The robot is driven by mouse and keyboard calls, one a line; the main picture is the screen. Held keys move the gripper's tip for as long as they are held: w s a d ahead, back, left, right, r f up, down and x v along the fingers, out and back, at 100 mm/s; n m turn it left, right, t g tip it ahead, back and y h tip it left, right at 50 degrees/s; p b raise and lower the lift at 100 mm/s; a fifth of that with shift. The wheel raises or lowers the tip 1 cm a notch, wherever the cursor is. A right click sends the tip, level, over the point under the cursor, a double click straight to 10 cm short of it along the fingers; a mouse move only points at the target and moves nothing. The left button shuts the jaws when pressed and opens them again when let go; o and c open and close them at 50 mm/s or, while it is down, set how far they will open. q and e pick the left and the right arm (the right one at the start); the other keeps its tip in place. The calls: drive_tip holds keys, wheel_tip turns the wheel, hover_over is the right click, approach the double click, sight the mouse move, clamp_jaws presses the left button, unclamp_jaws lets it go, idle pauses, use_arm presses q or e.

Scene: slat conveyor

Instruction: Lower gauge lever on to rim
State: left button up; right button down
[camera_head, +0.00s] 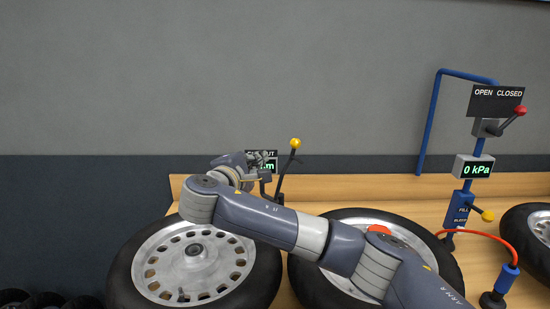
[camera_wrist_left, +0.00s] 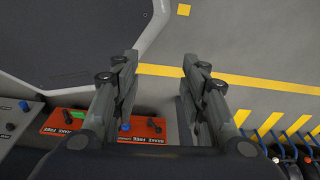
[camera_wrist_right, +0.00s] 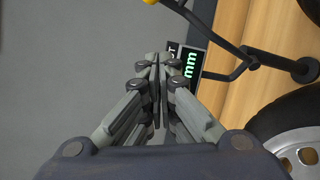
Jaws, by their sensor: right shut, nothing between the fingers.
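The gauge lever (camera_head: 286,167) is a dark rod with a yellow knob (camera_head: 295,143), standing raised behind the left wheel. Its rod also shows at the upper right in the right wrist view (camera_wrist_right: 208,31). The wheel has a silver rim (camera_head: 165,263) in a black tyre (camera_head: 124,274). The gauge display (camera_head: 271,166) is partly hidden by my right gripper. My right gripper (camera_wrist_right: 157,60) is shut and empty, in front of the display and left of the lever, apart from the knob. My left gripper (camera_wrist_left: 164,72) is open and empty over the floor, outside the head view.
My right arm crosses a second wheel (camera_head: 443,272). At right stand a blue post with a 0 kPa display (camera_head: 475,168), a red-knobbed lever (camera_head: 514,116) and a red hose (camera_head: 475,234). Orange brake panels (camera_wrist_left: 140,128) lie below my left gripper.

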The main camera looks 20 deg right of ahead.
drive_tip(key=w+d+p, duration=0.1)
drive_tip(key=d+p, duration=0.1)
drive_tip(key=w+d+p, duration=0.1)
drive_tip(key=d, duration=0.1)
drive_tip(key=w+d+p, duration=0.2)
drive_tip(key=d, duration=0.1)
drive_tip(key=shift+w+d+r+p, duration=0.1)
drive_tip(key=shift+r+p, duration=0.2)
drive_tip(key=shift+p, duration=0.05)
use_arm(q)
drive_tip(key=s+a+r, duration=0.2)
drive_tip(key=s+r, duration=0.2)
drive_tip(key=r, duration=0.1)
drive_tip(key=shift+r+g, duration=0.3)
drive_tip(key=shift+r, duration=0.05)
